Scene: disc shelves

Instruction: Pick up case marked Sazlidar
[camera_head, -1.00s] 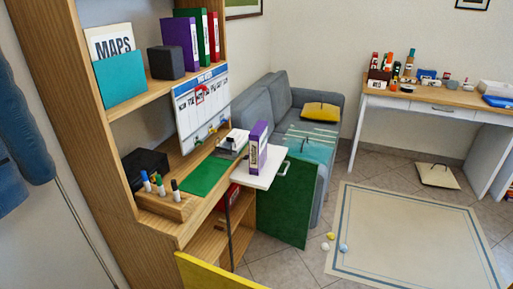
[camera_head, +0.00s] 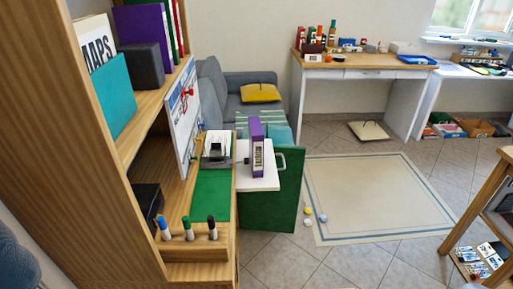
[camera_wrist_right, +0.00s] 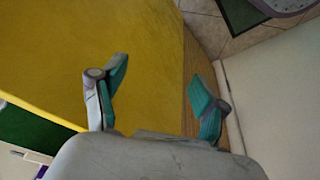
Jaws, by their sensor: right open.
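No marking that reads Sazlidar can be made out. Several small disc cases (camera_head: 493,252) lie on a lower shelf of a wooden rack at the right edge of the head view, too small to read. My right gripper (camera_wrist_right: 158,72) shows only in its wrist view. Its teal-padded fingers are apart with nothing between them, in front of a broad yellow surface (camera_wrist_right: 120,35). My left gripper is not in view.
The wooden rack (camera_head: 448,240) stands at the right. A wooden shelf unit (camera_head: 62,150) with binders and a green mat (camera_head: 210,195) fills the left. A beige rug (camera_head: 375,195) lies on open floor between. Small balls (camera_head: 308,216) lie beside the rug.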

